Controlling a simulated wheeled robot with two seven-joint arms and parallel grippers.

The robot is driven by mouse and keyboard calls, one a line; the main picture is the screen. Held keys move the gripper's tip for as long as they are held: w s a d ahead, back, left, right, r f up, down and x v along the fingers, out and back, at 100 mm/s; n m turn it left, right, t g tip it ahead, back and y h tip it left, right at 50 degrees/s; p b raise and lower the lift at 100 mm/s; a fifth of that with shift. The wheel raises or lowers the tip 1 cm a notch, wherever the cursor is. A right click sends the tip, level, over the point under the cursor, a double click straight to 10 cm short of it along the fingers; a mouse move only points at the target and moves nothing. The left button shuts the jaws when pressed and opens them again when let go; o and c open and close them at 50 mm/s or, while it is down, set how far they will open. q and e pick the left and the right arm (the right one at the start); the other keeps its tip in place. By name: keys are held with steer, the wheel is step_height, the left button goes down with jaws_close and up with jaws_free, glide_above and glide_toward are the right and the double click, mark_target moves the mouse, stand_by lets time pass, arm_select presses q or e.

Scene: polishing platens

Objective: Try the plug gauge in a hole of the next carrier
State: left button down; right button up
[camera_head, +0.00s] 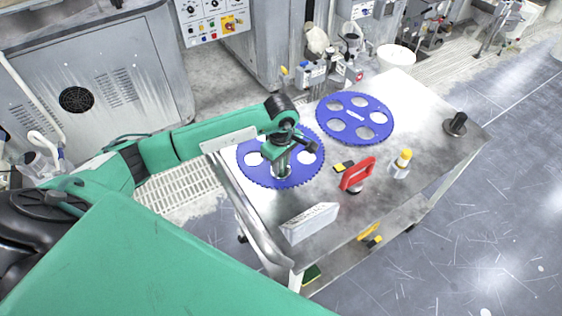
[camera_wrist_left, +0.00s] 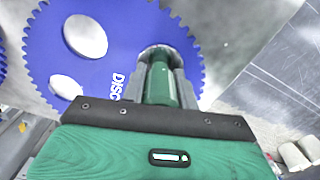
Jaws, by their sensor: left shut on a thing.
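My left gripper (camera_head: 281,170) is over the nearer blue toothed carrier (camera_head: 257,177) and is shut on the plug gauge, whose green handle (camera_wrist_left: 161,84) stands between the grey fingers in the left wrist view. The gauge's lower end is at one hole of that carrier, which also shows in the left wrist view (camera_wrist_left: 125,45). I cannot tell whether the tip is in the hole or just above it. The second blue carrier (camera_head: 353,114) lies flat farther back on the table, clear of the gripper. My right gripper is out of view.
On the metal table (camera_head: 421,106) stand a red frame (camera_head: 357,174), a yellow-capped bottle (camera_head: 401,164), a white block (camera_head: 310,222) and a black knobbed piece (camera_head: 456,124). A small yellow-black item (camera_head: 343,167) lies near the red frame.

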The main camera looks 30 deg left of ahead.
arm_select(q)
steer(key=shift+f, duration=0.15)
steer(key=c, duration=1.3)
jaws_free()
steer(key=o, duration=0.3)
